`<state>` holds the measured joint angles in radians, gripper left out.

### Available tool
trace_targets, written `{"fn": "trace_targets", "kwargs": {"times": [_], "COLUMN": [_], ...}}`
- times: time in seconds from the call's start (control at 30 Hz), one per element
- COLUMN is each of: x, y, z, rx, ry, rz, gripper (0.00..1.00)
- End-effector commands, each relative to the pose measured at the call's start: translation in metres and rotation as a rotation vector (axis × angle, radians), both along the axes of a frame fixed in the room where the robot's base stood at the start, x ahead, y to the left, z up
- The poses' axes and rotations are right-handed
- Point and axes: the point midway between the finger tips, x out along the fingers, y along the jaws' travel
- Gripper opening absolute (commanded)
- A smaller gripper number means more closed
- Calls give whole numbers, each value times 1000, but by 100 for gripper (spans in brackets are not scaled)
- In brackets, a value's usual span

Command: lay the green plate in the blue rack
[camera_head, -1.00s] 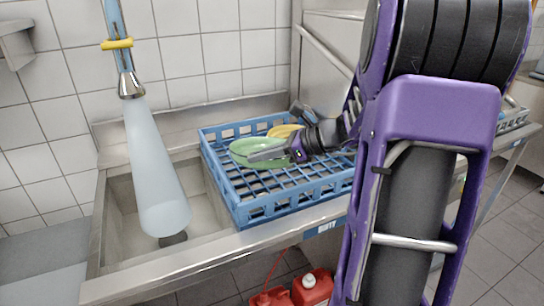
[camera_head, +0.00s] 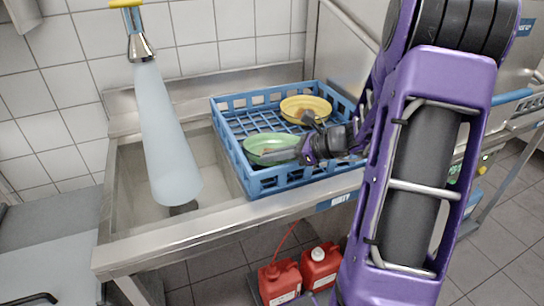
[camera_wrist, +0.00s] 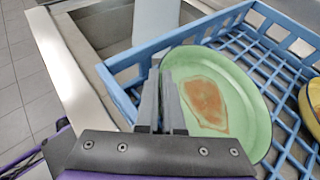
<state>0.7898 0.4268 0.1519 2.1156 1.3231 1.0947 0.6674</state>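The green plate (camera_head: 268,146) is at the near left part of the blue rack (camera_head: 262,187), low inside its walls. In the wrist view the green plate (camera_wrist: 240,90) has a brown-orange stain on its face. My gripper (camera_head: 285,156) is shut on the plate's rim. In the wrist view my gripper (camera_wrist: 162,90) has the rim between its two nearly parallel fingers. I cannot tell whether the plate's underside touches the rack floor. The blue rack (camera_wrist: 128,98) stands beside the sink.
A yellow plate (camera_head: 304,110) lies in the back right of the rack. Red canisters (camera_head: 320,266) stand below. The rack's back left is clear.

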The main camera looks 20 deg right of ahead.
Motion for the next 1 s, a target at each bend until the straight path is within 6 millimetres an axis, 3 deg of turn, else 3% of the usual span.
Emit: {"fn": "trace_targets", "kwargs": {"times": [0.37, 0.57, 0.9, 1.0], "x": [0, 0, 0, -7], "y": [0, 0, 0, -9], "z": [-5, -4, 3, 8], "rx": [0, 0, -1, -1], "ry": [-1, -1, -1, -2], "rz": [0, 0, 0, -2], "gripper": [0, 35, 35, 35]}}
